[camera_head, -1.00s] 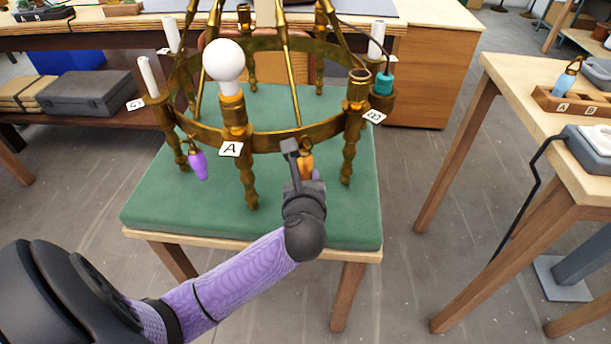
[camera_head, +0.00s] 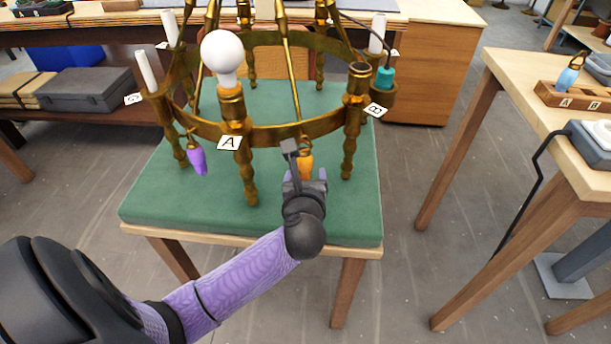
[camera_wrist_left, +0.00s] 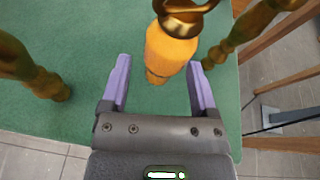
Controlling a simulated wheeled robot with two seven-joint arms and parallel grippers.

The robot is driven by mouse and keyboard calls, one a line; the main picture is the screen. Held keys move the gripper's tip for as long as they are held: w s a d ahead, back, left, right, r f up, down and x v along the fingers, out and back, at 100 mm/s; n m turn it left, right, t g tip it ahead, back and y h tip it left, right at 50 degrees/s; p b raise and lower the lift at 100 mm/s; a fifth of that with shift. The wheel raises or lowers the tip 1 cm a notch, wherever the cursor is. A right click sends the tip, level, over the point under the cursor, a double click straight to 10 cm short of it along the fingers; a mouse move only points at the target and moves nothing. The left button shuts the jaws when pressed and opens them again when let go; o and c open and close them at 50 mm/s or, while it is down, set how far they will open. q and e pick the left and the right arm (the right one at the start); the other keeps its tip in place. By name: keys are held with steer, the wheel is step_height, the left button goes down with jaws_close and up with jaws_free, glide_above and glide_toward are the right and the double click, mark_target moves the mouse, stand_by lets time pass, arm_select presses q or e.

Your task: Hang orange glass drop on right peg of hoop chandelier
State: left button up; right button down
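The brass hoop chandelier (camera_head: 280,138) stands on the green padded table. The orange glass drop (camera_head: 306,167) hangs by its brass cap at the hoop's front right, between the posts by labels A and B. In the left wrist view the orange drop (camera_wrist_left: 168,52) is just beyond and between the spread purple fingers, touching neither. My left gripper (camera_head: 305,176) is open, just below and in front of the drop; it also shows in the left wrist view (camera_wrist_left: 160,82). The peg is hidden in the wrist view and hard to make out from the head. My right gripper is out of view.
A purple drop (camera_head: 198,161) hangs at the hoop's front left. A white bulb (camera_head: 222,58) stands on the post by label A. A teal piece (camera_head: 384,77) sits by label B. A wooden tray (camera_head: 575,97) with a blue drop (camera_head: 568,78) is on the right bench.

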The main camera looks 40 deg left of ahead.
arm_select(q)
steer(key=shift+s+d+r, duration=0.1)
steer(key=shift+s, duration=0.05)
steer(key=p+v, duration=0.3)
steer(key=v, duration=0.6)
steer(key=shift+s+p, duration=0.3)
steer(key=shift+p, duration=0.1)
steer(key=shift+d, duration=0.15)
stand_by(0.8)
